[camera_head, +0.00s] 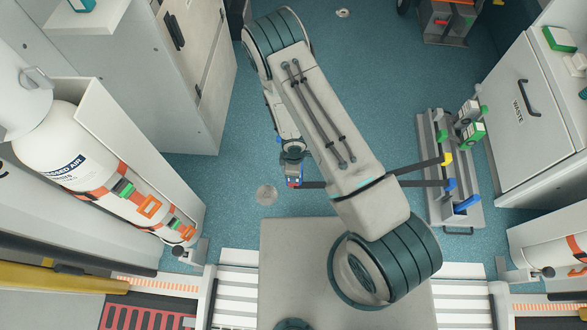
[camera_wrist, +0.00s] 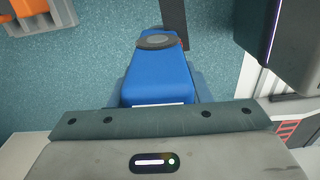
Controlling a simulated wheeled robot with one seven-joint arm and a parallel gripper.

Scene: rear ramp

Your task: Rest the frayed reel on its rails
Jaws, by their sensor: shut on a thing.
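My gripper (camera_head: 292,176) is low over the floor in the middle of the head view, left of my forearm. It is shut on a blue block-shaped piece (camera_wrist: 157,82) with a dark grey disc on top. A dark band (camera_wrist: 173,18) runs up behind the piece in the wrist view. In the head view, a dark band (camera_head: 318,184) leads right from the gripper and passes behind my forearm. No fraying can be made out, and I cannot tell whether the held piece is the reel. A grey rack (camera_head: 437,207) at right carries yellow, blue and green-and-white parts.
A waste cabinet (camera_head: 521,122) stands right of the rack. A white gas cylinder (camera_head: 62,170) lies in its holder at left. White slats (camera_head: 238,283) lie along the front.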

